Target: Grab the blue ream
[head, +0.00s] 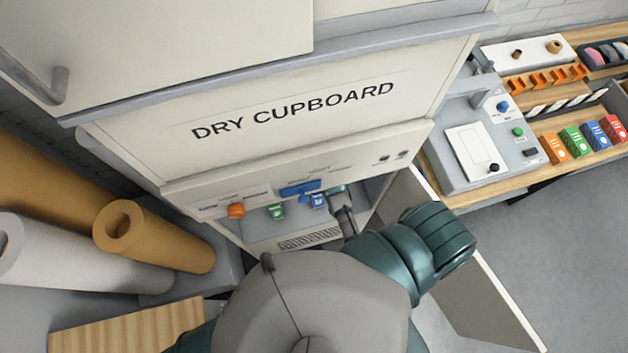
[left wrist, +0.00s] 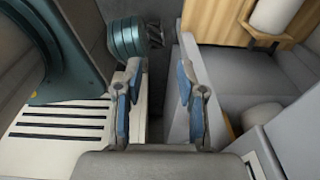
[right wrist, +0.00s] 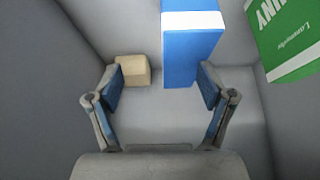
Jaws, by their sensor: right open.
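The blue ream (right wrist: 192,50), with a white band, stands inside a grey compartment in the right wrist view. In the head view a blue item (head: 318,201) shows in the low opening of the dry cupboard (head: 290,120). My right gripper (right wrist: 162,82) is open; the ream's near end lies toward the right finger, which overlaps its right edge. I cannot tell whether they touch. In the head view my right gripper (head: 337,191) reaches into the opening. My left gripper (left wrist: 160,75) is open and empty in its wrist view, and hidden in the head view.
A green pack (right wrist: 288,38) is right of the ream, and a beige block (right wrist: 133,70) left of it. The compartment walls are close. An open door (head: 470,290) stands right of my arm. Large paper rolls (head: 150,238) lie at left. A workbench (head: 560,160) is at right.

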